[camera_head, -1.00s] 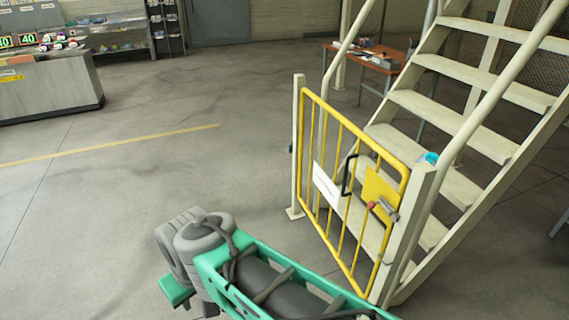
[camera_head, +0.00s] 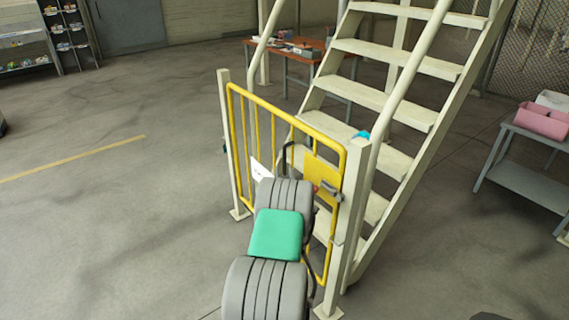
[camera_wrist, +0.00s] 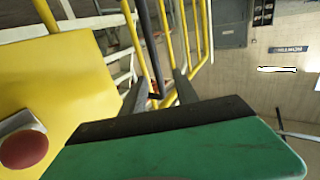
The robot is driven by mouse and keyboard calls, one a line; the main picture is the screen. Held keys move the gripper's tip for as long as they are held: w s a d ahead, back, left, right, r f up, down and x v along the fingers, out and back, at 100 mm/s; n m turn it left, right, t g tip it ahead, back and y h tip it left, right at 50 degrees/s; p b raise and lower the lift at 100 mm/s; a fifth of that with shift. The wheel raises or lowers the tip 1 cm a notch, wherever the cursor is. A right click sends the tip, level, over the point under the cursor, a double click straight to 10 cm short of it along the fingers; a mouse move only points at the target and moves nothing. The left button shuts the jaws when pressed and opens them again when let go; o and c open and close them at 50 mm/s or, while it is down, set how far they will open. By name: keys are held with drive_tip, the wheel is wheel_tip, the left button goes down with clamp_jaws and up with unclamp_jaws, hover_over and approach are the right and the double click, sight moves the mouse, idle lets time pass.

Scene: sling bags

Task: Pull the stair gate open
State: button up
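The yellow stair gate (camera_head: 267,99) stands between two cream posts at the foot of the stairs and looks closed. Its black handle (camera_head: 284,158) is partly hidden by my arm. In the wrist view the handle (camera_wrist: 145,35) runs down between the fingers of my gripper (camera_wrist: 159,88), which are apart on either side of it. I cannot tell whether they touch it. The gate's yellow plate (camera_wrist: 60,75) is at the left, with a latch and red knob (camera_wrist: 24,150). The latch also shows in the head view (camera_head: 331,191). My gripper is hidden there behind my arm.
Cream stairs (camera_head: 372,95) rise behind the gate, with the right post (camera_head: 347,225) beside the latch. A grey table (camera_head: 530,172) with pink bins stands at the right. A brown table (camera_head: 300,50) stands behind. The floor left of the gate is clear.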

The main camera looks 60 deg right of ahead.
sight(285, 161)
drive_tip(key=x, duration=0.7)
drive_tip(key=shift+d+r, duration=0.1)
drive_tip(key=shift+d, duration=0.4)
drive_tip(key=shift+s, duration=0.1)
drive_tip(key=shift+c, duration=0.4)
clamp_jaws()
idle(0.3)
